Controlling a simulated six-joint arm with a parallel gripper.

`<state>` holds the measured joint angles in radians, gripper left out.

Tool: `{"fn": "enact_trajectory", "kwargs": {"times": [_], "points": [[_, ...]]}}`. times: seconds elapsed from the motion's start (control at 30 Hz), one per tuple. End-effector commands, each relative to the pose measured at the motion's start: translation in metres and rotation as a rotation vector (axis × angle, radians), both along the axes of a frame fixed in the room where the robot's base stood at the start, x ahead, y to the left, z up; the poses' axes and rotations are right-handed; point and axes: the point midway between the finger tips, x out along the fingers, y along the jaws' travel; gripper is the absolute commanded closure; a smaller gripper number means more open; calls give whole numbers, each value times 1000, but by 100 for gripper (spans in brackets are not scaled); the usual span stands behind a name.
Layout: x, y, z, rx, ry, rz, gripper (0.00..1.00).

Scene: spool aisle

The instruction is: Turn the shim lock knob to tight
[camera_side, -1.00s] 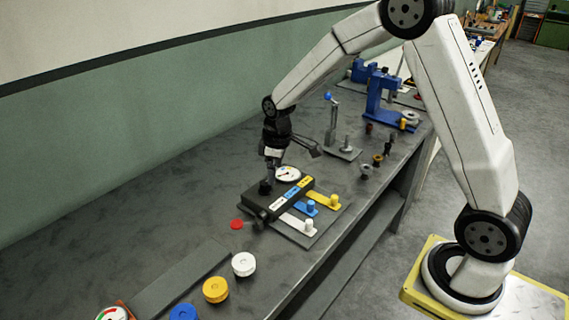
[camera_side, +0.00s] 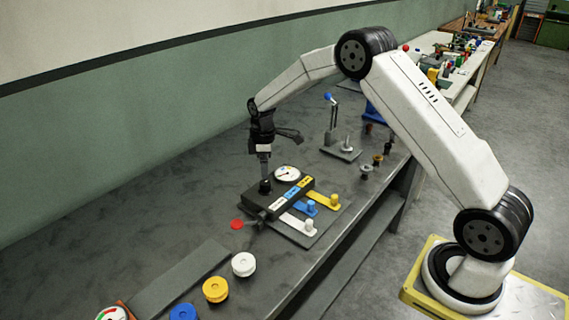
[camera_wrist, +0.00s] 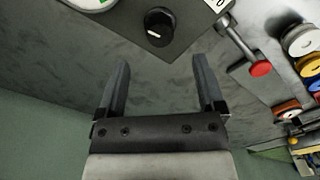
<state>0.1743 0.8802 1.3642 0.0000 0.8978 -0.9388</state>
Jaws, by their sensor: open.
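No tight or loose marking can be read. My gripper (camera_wrist: 160,64) is open and empty, with its fingers apart and pointing towards the knob. In the wrist view the knob lies beyond the fingertips, near the middle between them. In the side view my gripper (camera_side: 264,176) points down just above the knob; whether it touches cannot be told.
A white dial gauge (camera_side: 287,173) is close behind the knob. The black block (camera_side: 279,197) has white, blue and yellow tabs. A red-ended lever (camera_wrist: 260,68) sticks out nearby. White (camera_side: 243,264) and yellow (camera_side: 215,289) spools stand towards the front. The bench left of the knob is clear.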

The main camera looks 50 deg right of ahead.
Motion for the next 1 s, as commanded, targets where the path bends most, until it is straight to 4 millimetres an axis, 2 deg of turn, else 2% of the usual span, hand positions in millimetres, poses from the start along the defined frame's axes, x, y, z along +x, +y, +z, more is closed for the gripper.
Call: {"fn": "enact_trajectory", "kwargs": {"times": [0.6,1.0], "points": [[0,0,-65,1,-1,-1,13],[0,0,-73,1,-4,-1,13]]}}
